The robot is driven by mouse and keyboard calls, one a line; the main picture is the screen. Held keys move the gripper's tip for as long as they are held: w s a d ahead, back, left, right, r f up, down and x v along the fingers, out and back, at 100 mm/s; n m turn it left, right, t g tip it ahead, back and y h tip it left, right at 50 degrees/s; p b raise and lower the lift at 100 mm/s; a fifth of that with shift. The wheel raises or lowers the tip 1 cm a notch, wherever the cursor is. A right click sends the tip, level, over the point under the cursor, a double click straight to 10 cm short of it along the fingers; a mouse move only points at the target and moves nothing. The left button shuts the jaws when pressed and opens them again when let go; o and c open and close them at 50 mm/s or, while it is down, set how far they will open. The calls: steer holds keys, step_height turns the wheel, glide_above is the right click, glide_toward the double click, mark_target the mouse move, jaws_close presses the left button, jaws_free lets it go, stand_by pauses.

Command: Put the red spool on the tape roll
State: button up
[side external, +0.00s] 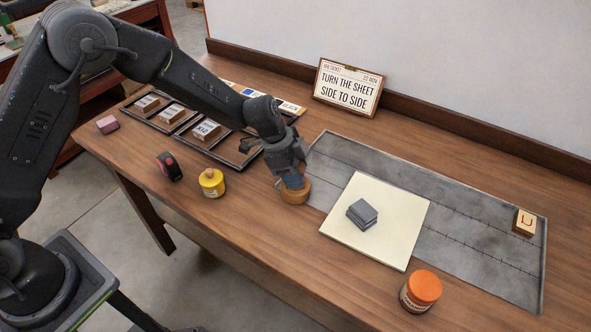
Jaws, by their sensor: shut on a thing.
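My gripper (291,176) points down near the left end of the grey sheet. It is shut on a small blue thing (293,182), mostly hidden by the jaws. A round tan roll (295,197), which looks like the tape roll, is directly below on the wood. The blue thing overlaps the roll's top in this view; I cannot tell whether it rests on it or sits in its hole. A black thing with a red face (169,166), perhaps the red spool, stands on the table at the left, apart from my gripper.
A yellow jar (212,183) and a pink block (107,124) stand at left. Dark trays (171,127) hold wooden stamps behind. A pale board (355,235) with grey blocks (362,214) lies on the grey sheet (480,243). An orange-lidded jar (421,291) stands at front right.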

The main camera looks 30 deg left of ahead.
steer(key=shift+f, duration=0.1)
steer(key=o, duration=0.9)
steer(key=v, duration=1.2)
steer(key=s+a+r+n+t, duration=0.1)
steer(key=s+a+r+n, duration=0.2)
steer(key=s+r, duration=0.4)
steer(key=s+a+r+n+t+y, duration=0.1)
steer(key=s+a+r+n, duration=0.1)
steer(key=s, duration=0.4)
steer(key=s+a+r+n+t+y, duration=0.1)
steer(key=s+a+r+n, duration=0.1)
steer(key=s+n, duration=0.3)
steer(key=s+a+r+n+y, duration=0.2)
steer(key=s+a+n, duration=0.1)
steer(key=s, duration=0.6)
steer(key=shift+a+t, duration=0.4)
steer(key=shift+a, duration=0.15)
